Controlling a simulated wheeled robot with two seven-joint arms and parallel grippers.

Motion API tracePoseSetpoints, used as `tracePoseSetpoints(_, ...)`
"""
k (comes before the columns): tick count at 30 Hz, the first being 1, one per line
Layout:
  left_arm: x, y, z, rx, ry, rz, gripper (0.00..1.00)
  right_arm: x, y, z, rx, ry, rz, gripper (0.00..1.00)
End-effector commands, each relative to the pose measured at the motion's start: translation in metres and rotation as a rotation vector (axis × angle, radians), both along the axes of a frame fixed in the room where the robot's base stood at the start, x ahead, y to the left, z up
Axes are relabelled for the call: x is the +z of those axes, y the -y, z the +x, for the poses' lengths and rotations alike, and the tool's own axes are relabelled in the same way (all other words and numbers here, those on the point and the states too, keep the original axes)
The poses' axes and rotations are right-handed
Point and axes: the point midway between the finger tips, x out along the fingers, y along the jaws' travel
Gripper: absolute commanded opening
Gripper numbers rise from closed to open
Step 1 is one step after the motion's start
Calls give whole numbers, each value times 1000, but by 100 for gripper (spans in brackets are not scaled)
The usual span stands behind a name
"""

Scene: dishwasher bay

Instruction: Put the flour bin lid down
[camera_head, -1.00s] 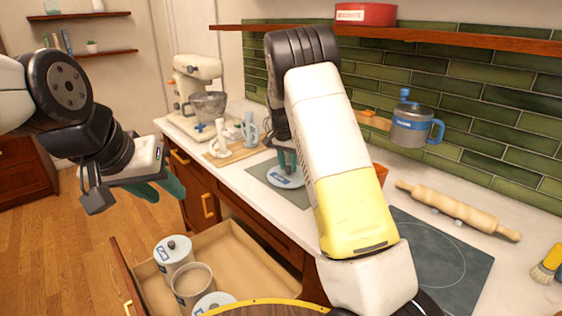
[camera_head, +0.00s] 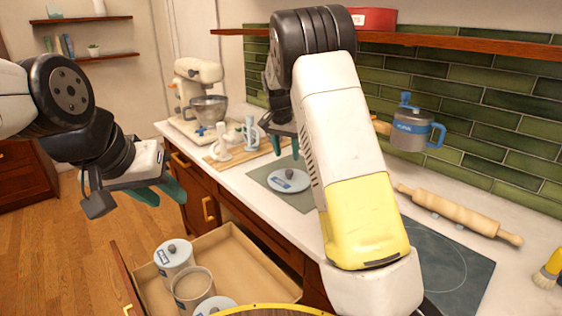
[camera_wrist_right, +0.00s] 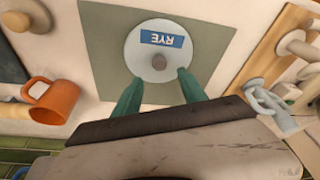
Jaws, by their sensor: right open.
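A round white lid (camera_head: 288,180) with a dark knob and a blue label lies flat on the grey-green mat (camera_head: 262,172) on the counter. In the right wrist view the lid (camera_wrist_right: 150,60) carries upside-down letters that read RYE. My right gripper (camera_head: 284,130) is open and empty above the lid; its green fingers (camera_wrist_right: 157,82) stand apart on either side of the knob in the picture. An uncovered bin (camera_head: 194,286) stands in the open drawer. My left gripper (camera_head: 160,194) is open and empty at the left, above the floor.
The open drawer (camera_head: 245,262) also holds a lidded bin (camera_head: 174,258) and another lid-topped one (camera_head: 215,304). A mixer (camera_head: 197,90) and a wooden board (camera_head: 222,158) stand beyond the mat. An orange mug (camera_wrist_right: 55,98) is near the lid. A rolling pin (camera_head: 460,215) lies at the right.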

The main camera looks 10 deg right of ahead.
Motion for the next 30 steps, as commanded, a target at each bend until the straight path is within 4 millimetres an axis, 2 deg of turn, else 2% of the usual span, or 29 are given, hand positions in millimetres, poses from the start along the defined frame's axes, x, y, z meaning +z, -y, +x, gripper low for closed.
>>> tracePoseSetpoints(3,0,0,0,0,0,0,36,22,-4,-5,1,1,0,49)
tracePoseSetpoints(10,0,0,0,0,0,0,36,43,-5,-12,2,0,5,49)
tracePoseSetpoints(14,0,0,0,0,0,0,36,60,4,-33,27,5,50,49)
tracePoseSetpoints(17,0,0,0,0,0,0,36,82,14,-66,79,21,111,49)
tracePoseSetpoints(24,0,0,0,0,0,0,36,128,24,-175,277,106,218,49)
tracePoseSetpoints(30,0,0,0,0,0,0,36,142,20,-272,457,209,211,49)
